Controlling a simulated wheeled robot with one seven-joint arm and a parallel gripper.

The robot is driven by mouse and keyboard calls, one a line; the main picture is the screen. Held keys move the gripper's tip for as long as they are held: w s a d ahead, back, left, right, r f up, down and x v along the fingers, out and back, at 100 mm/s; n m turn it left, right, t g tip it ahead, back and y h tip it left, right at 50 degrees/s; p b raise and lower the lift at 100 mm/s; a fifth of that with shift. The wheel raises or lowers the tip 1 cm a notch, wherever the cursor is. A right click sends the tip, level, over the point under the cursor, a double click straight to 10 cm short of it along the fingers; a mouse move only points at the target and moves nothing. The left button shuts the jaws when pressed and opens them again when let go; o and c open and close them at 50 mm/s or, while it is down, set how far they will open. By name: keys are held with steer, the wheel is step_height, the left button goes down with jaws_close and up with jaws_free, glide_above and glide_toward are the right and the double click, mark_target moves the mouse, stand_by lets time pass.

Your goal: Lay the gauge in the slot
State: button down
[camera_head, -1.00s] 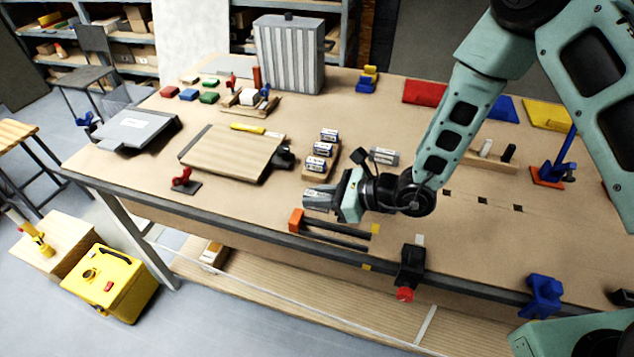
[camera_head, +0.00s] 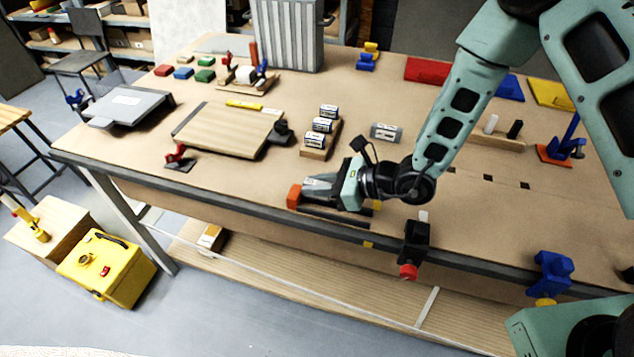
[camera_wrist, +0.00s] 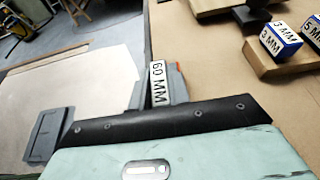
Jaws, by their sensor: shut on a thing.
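The gauge (camera_wrist: 158,84), a grey piece with a white "60 MM" label, shows between my fingers in the wrist view. My gripper (camera_head: 318,187) is shut on it, beside the front edge of the table. In the head view the fingers hide most of the gauge. I cannot tell whether the gauge touches the rails.
A wooden rack (camera_head: 313,154) with small labelled blocks stands behind my gripper. Another labelled grey block (camera_head: 386,132) lies to its right. A wooden board (camera_head: 225,132) and red clamp (camera_head: 177,157) are to the left. A black clamp (camera_head: 414,243) sits on the front edge.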

mark_target(317, 198)
steer(key=shift+f+b, duration=0.35)
steer(key=shift+f, duration=0.3)
steer(key=shift+b, duration=0.5)
stand_by(1.4)
steer(key=shift+f+b, duration=1.55)
steer(key=shift+f, duration=0.05)
steer(key=c, duration=1.3)
jaws_free()
steer(key=shift+r, duration=0.1)
steer(key=shift+o, duration=0.2)
steer(key=b+v, duration=0.3)
steer(key=v, duration=1.4)
steer(key=shift+d+b, duration=0.2)
steer(key=shift+b, duration=0.1)
